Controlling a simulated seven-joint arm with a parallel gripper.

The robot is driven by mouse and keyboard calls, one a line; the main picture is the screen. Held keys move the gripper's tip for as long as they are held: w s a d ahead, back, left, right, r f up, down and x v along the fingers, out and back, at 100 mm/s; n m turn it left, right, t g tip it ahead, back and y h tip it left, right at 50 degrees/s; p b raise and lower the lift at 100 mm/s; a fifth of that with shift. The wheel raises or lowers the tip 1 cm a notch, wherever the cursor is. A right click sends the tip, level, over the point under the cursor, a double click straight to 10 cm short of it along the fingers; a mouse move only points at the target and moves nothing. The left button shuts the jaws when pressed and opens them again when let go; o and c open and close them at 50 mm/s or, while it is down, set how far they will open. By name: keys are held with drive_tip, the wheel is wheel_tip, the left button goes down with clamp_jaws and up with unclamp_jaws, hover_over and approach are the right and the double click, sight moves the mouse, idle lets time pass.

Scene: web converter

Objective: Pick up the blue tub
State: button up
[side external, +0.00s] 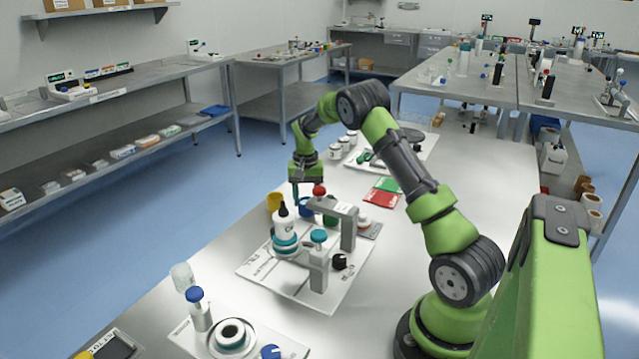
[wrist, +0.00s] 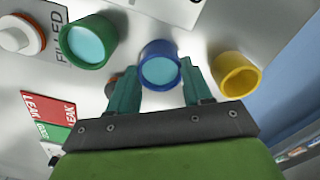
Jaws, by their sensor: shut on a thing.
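The blue tub (wrist: 160,65) is round, with a blue rim and a pale blue inside. In the wrist view it sits between the two teal fingers of my gripper (wrist: 159,74), which is shut on it. In the side view my gripper (side external: 303,190) points down at the far end of the white board, and the blue tub (side external: 306,207) shows partly at its fingertips, behind other items. I cannot tell whether the tub touches the table.
A yellow tub (wrist: 236,74) and a green tub (wrist: 88,41) stand on either side, close to the fingers. A grey bridge-shaped stand (side external: 348,228) and a white bottle (side external: 284,224) stand nearby. Red and green cards (side external: 382,198) lie flat to the right.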

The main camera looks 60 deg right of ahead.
drive_tip(key=shift+r, duration=3)
